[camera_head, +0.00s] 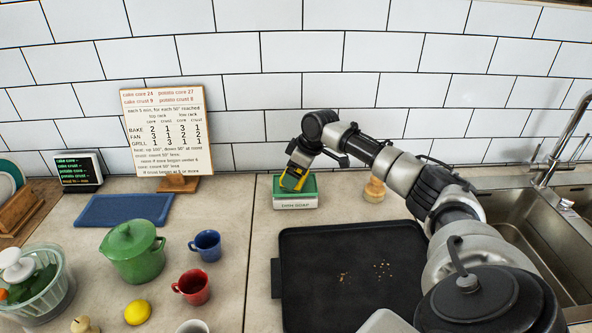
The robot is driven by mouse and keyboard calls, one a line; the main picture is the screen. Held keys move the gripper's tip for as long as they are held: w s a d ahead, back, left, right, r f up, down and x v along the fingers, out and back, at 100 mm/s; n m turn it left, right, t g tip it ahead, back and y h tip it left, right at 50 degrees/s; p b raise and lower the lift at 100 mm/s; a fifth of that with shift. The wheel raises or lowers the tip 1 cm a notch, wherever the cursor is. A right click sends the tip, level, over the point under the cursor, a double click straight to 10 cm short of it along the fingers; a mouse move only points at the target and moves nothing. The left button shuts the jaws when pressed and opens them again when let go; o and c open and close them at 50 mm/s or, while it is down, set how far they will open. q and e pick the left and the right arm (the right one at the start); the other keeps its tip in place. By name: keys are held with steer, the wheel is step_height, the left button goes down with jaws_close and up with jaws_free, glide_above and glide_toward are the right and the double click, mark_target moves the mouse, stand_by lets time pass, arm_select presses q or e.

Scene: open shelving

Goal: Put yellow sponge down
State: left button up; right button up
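My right gripper (297,170) reaches in from the right and points down near the back wall. It appears shut on the yellow sponge (293,181), which shows small between and below its fingers. The sponge is directly over a small green-topped holder with a pale labelled front (295,204). The sponge seems to be at or just above the green top; I cannot tell whether they touch. My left gripper is not in view.
A black tray (350,305) with crumbs lies in front of the holder. A small wooden object (374,190) stands right of it, then the sink (530,225). On the left are a blue mat (124,210), green pot (133,255), blue mug (207,246), red mug (195,287) and lemon (137,312).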

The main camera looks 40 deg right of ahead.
steer(key=shift+f, duration=0.1)
steer(key=shift+f, duration=0.15)
steer(key=o, duration=0.5)
steer(key=shift+r, duration=0.3)
steer(key=v, duration=1.2)
steer(key=shift+b, duration=0.4)
